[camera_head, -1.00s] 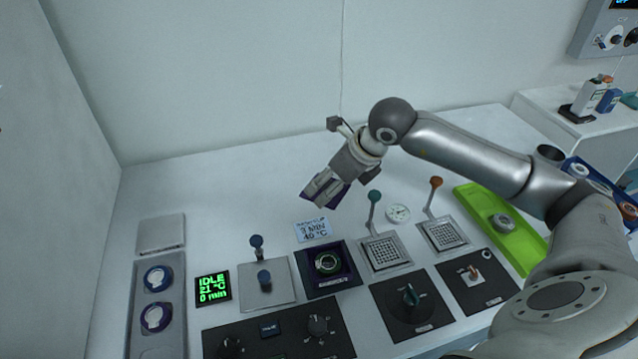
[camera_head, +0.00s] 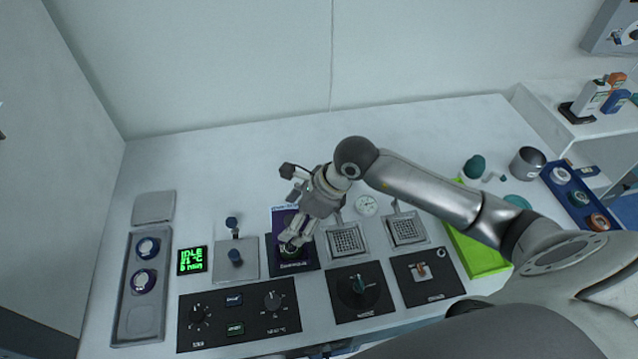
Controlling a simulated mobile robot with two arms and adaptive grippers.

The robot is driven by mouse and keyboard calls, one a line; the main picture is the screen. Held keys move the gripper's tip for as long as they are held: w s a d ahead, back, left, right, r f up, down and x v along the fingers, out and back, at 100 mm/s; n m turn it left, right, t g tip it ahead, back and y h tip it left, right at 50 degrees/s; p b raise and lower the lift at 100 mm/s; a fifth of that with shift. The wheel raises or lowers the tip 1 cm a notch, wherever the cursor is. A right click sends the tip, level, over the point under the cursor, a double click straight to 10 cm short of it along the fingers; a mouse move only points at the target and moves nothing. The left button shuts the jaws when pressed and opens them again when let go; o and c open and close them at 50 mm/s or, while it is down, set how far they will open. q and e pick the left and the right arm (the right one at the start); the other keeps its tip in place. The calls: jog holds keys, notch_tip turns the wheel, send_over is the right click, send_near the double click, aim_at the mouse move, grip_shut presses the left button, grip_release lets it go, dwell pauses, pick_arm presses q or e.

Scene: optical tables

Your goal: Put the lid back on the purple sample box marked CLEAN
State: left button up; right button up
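The purple sample box (camera_head: 290,256) sits on a dark plate with a small label on its front edge, too small to read surely. My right gripper (camera_head: 292,241) is right over the box, its fingers pointing down and left. The purple lid (camera_head: 281,219) shows tilted steeply behind the fingers, at the box's back side. My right gripper appears shut on the lid, though the fingers hide the contact. They also hide much of the box opening, and I cannot tell whether lid and box touch. My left gripper is not in view.
Two perforated plates with levers (camera_head: 347,240) are close on the right. Knob panels (camera_head: 240,315) lie in front. The table's back is clear.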

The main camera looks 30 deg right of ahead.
jog(key=shift+s+a+r, duration=0.1)
jog(key=shift+s+a, duration=0.15)
jog(key=shift+a, duration=0.1)
jog(key=shift+s+n, duration=0.1)
jog(key=shift+n, duration=0.2)
jog(key=shift+a+f, duration=0.1)
jog(key=shift+f, duration=0.2)
jog(key=shift+a+f+b, duration=0.1)
jog(key=shift+f+b, duration=0.2)
jog(key=shift+f, duration=0.15)
jog(key=shift+f+b, duration=0.4)
jog(key=shift+f, duration=0.35)
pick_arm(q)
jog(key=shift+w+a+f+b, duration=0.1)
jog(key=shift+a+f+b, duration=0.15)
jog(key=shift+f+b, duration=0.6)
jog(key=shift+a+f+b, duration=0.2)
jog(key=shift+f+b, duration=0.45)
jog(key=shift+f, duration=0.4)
pick_arm(e)
jog(key=shift+f, duration=1.85)
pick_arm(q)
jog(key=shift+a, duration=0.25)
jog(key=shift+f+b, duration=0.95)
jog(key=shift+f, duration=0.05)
pick_arm(e)
jog(key=shift+f, duration=0.1)
